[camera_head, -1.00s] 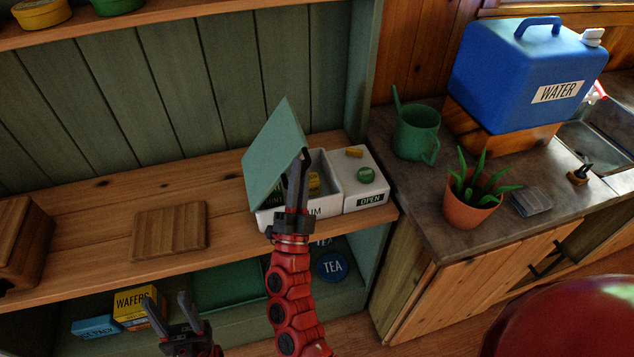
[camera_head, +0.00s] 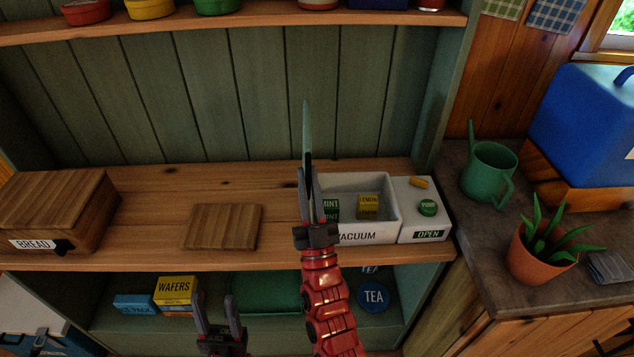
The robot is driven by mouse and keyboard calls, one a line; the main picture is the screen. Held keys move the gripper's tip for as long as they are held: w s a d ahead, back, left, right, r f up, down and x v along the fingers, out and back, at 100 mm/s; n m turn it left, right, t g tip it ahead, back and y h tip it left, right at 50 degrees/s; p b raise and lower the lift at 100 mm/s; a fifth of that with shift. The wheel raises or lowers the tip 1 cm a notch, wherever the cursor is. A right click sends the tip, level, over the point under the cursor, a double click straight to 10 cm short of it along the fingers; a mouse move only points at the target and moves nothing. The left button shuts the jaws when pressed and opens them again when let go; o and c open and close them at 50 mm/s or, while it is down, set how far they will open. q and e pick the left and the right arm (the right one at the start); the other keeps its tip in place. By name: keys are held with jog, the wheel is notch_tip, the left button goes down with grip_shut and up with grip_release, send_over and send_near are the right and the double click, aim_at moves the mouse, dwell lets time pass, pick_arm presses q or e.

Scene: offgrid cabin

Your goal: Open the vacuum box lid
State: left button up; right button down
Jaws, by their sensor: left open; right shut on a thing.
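The white vacuum box (camera_head: 390,222) stands on the wooden shelf with its inside showing. A green mint box (camera_head: 330,208) and a yellow lemon box (camera_head: 368,206) are in it. The green lid (camera_head: 307,130) stands upright, seen nearly edge-on, at the left side of the box. My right gripper (camera_head: 308,180) is shut on the lid and hides its lower part and the box's left end. My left gripper (camera_head: 218,305) is open and empty, low in front of the lower shelf.
A white unit marked OPEN (camera_head: 425,220) with a green button adjoins the box on the right. A wooden board (camera_head: 223,227) lies to the left, then a bread box (camera_head: 55,205). The lower shelf holds a wafers box (camera_head: 175,291) and a tea tin (camera_head: 373,298).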

jog(key=shift+r, duration=0.1)
dwell(0.3)
jog(key=c, duration=0.9)
grip_release()
jog(key=shift+a, duration=0.1)
jog(key=shift+f, duration=0.2)
jog(key=b+v, duration=0.4)
jog(key=v, duration=1.3)
jog(key=shift+s, duration=0.15)
